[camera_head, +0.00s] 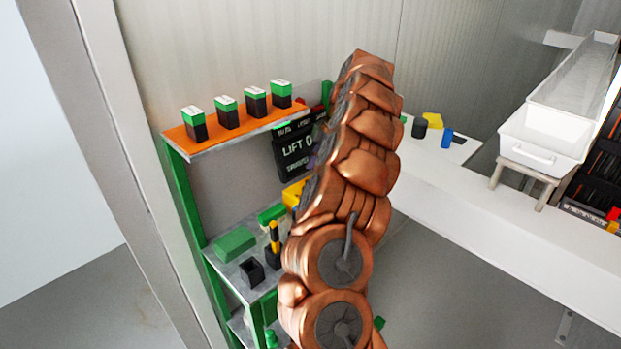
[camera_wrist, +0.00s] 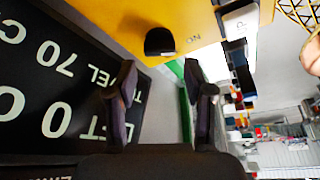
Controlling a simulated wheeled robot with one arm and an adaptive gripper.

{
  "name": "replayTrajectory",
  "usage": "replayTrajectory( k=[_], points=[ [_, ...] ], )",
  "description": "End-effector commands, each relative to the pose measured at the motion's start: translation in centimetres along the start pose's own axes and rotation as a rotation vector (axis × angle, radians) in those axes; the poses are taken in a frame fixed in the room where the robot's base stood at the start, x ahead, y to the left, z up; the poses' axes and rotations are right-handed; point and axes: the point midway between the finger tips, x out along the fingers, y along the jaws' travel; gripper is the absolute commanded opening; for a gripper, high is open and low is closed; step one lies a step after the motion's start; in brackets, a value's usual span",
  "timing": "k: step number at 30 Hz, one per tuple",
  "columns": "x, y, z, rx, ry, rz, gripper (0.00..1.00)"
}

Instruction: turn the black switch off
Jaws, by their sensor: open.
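In the wrist view, the black switch (camera_wrist: 159,41) is a small rounded knob on a yellow panel (camera_wrist: 110,18). Dark letters that seem to read "ON" are on the panel to its right. My gripper (camera_wrist: 161,82) is open and empty, its two dark fingers apart. The switch lies beyond the fingertips, above the gap between them in the picture, with no contact visible. In the head view, my copper-coloured arm hides the switch and most of my gripper. Part of a yellow thing (camera_head: 293,193) shows beside the arm; I cannot tell if it is the same panel.
A black sign with pale lettering (camera_wrist: 50,95) fills the wrist view's left side, close to the left finger; it also shows in the head view (camera_head: 291,154). An orange shelf (camera_head: 237,134) holds several green-and-black boxes. A white counter (camera_head: 455,190) stands at right.

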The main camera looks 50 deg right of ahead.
Motion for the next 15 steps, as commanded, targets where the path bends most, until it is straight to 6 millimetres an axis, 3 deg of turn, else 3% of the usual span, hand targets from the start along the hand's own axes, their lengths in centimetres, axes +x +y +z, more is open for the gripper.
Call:
replayTrajectory(
  k=[15],
  points=[
    [3.9,0.0,0.2,0.003,0.000,0.003,0.52]
  ],
)
